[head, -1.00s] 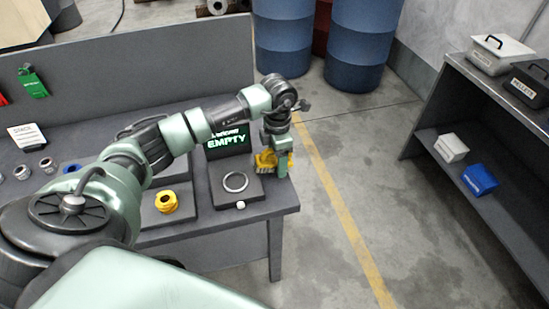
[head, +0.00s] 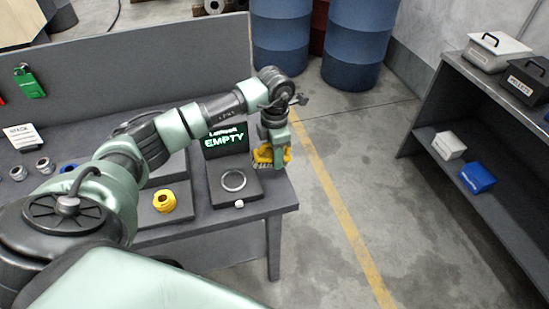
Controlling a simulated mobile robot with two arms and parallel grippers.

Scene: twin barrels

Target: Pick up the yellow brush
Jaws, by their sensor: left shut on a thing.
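The yellow brush (head: 263,156) is at the right end of the grey workbench, beside the black "EMPTY" display. My left gripper (head: 273,158) points down over it and is shut on it. The gripper hides part of the brush, and I cannot tell whether the brush touches the bench top. My right gripper is not in view.
A dark pad with a metal ring (head: 233,181) lies just left of the brush. A yellow threaded part (head: 164,201) stands farther left on the bench (head: 270,207). Blue barrels (head: 357,42) stand behind. A shelf (head: 470,110) with boxes is at right, with clear floor between.

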